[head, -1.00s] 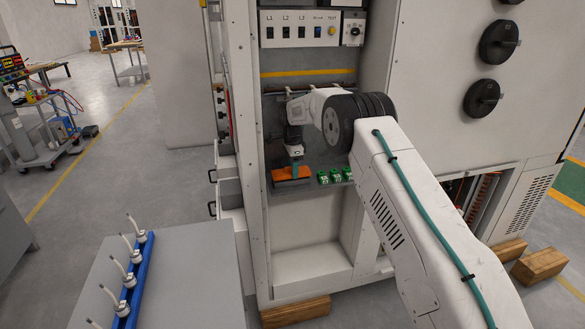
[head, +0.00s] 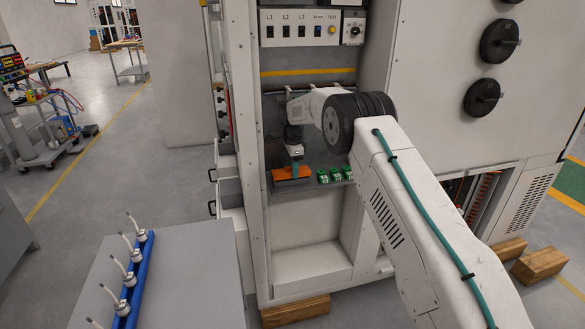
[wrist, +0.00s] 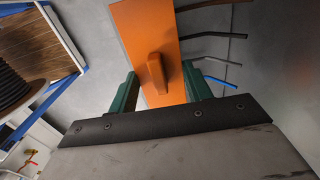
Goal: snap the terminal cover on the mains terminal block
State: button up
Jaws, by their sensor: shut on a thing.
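The terminal cover is an orange plate (head: 284,173) in the open cabinet bay, with a raised grip (wrist: 156,73) on it in the wrist view.
Several green parts (head: 336,175) stand in a row right of the cover. Grey, black and blue wire ends (wrist: 222,82) show beside the cover in the wrist view. Cabinet walls (head: 248,150) enclose the bay. A grey table (head: 190,285) with a blue rack (head: 135,280) stands front left.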

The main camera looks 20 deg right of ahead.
jog(key=shift+f, duration=0.6)
dwell(0.4)
jog(key=o, duration=1.5)
jog(key=shift+o, duration=0.2)
jog(key=shift+r, duration=0.15)
jog(key=shift+r, duration=2.15)
grip_shut()
jog(key=shift+a, duration=0.1)
